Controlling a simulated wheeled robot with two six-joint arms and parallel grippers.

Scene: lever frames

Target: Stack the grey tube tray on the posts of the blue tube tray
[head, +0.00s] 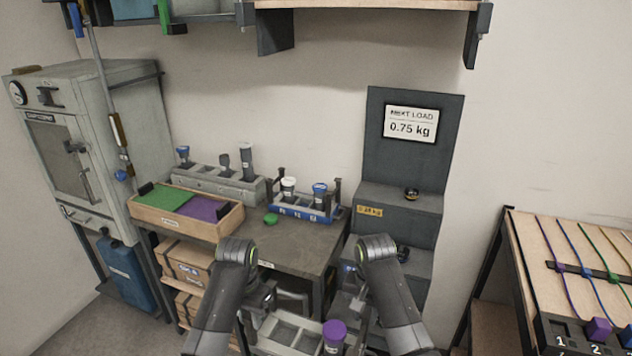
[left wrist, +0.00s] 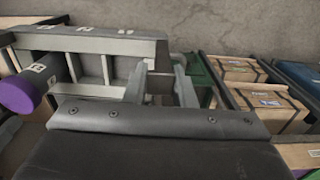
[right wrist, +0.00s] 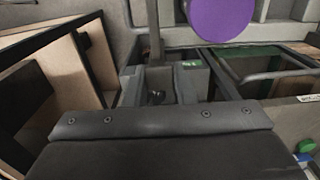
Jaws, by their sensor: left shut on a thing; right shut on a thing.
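The grey tube tray (head: 282,333) is held level low in front of me, off the table. A purple-capped tube (head: 334,336) stands in its right part; the cap also shows in the left wrist view (left wrist: 20,95) and right wrist view (right wrist: 222,18). My left gripper (head: 264,300) is shut on the tray's left end, and my right gripper (head: 358,312) on its right end. The blue tube tray (head: 292,212) sits on the table beyond, with dark upright posts at its ends. It holds a white-capped tube (head: 289,188) and a blue-capped tube (head: 320,194).
A green cap (head: 271,219) lies on the table (head: 285,245) just left of the blue tray. Another grey rack (head: 215,184) with tubes and a wooden box (head: 180,222) stand further left. A dark stepped stand (head: 400,215) with a 0.75 kg sign is at the right.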

